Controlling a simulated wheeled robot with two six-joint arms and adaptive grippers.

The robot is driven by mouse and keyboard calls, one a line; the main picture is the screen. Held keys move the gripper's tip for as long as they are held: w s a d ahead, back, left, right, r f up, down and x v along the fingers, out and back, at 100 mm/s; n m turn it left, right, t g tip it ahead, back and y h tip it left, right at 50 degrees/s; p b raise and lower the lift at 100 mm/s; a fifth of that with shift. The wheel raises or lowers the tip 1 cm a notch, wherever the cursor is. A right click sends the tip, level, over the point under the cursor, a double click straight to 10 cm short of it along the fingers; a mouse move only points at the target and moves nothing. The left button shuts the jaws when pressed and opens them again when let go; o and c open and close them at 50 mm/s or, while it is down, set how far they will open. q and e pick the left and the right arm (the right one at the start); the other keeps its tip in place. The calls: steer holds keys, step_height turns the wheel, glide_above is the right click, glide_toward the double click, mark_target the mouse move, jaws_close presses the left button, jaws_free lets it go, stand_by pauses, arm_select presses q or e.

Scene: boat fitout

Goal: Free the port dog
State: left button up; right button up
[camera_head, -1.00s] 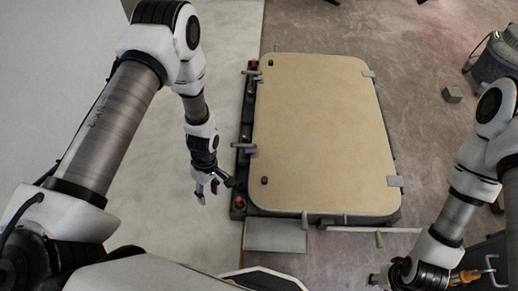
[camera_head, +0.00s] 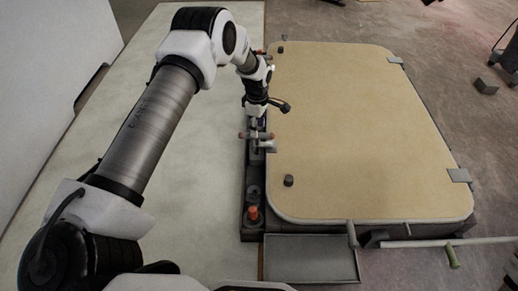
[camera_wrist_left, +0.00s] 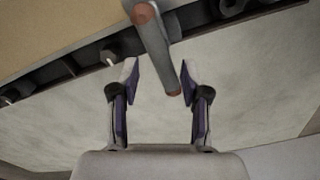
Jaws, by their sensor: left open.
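A large tan hatch panel (camera_head: 360,135) lies in a dark frame. Along its left edge runs a dark rail (camera_head: 252,190) with a grey lever-like dog (camera_head: 265,144) partway up. My left gripper (camera_head: 257,122) is open, above and just behind this dog. In the left wrist view a grey lever with copper-coloured ends (camera_wrist_left: 154,42) reaches down between the fingertips of my open left gripper (camera_wrist_left: 159,76). I see a gap on both sides, so the fingers are not closed on it.
An orange knob (camera_head: 253,214) stands on the rail's near end. A shallow grey tray (camera_head: 310,262) lies in front of the hatch. A pale bar (camera_head: 440,243) and small levers (camera_head: 407,229) sit along the near edge. The pale surface left of the rail is clear.

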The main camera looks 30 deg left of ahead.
mark_target(257, 140)
arm_select(q)
step_height(257, 140, down, 7)
steer(key=b, duration=0.4)
steer(key=shift+f, duration=0.1)
